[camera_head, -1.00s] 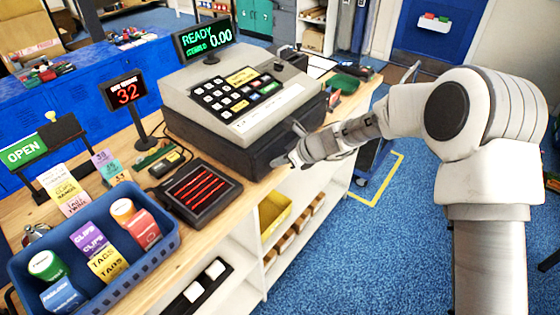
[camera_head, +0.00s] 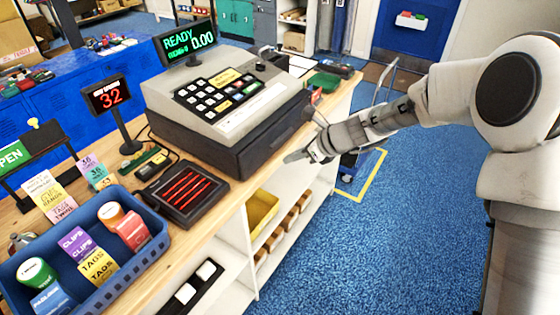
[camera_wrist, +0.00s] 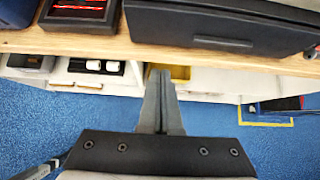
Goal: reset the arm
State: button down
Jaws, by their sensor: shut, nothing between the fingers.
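My gripper (camera_head: 300,156) is shut and empty. In the head view it hangs in the air in front of the counter's front edge, beside the lower right of the cash register (camera_head: 228,100). In the wrist view the fingers (camera_wrist: 161,84) are together and point toward the counter edge. Below them are the shelves under the counter and the blue floor. The register's closed drawer front (camera_wrist: 225,28) shows at the top of the wrist view.
A yellow bin (camera_head: 262,208) sits on a shelf below.

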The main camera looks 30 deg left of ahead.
jog(key=shift+v, duration=1.25)
jog(key=s+d+r+n+t+h, duration=0.1)
jog(key=s+d+r+n+h, duration=0.15)
jog(key=d+r+n, duration=0.5)
jog(key=s+d+r+n+t+h, duration=0.1)
jog(key=s+d+r+n, duration=0.3)
jog(key=d, duration=0.7)
jog(key=s+d+r+n+t+h, duration=0.1)
jog(key=s+d+r+n+h, duration=0.1)
jog(key=s+d, duration=0.5)
jog(key=s+d+r+n+t+h, duration=0.1)
jog(key=s+d+n, duration=0.4)
jog(key=d, duration=0.8)
jog(key=s+t+h, duration=0.1)
jog(key=s+h, duration=0.1)
jog(key=shift+s+d+r, duration=0.2)
jog(key=shift+s+r, duration=0.15)
jog(key=shift+r, duration=0.05)
jog(key=shift+a+n+h, duration=0.2)
jog(key=shift+n+h, duration=0.05)
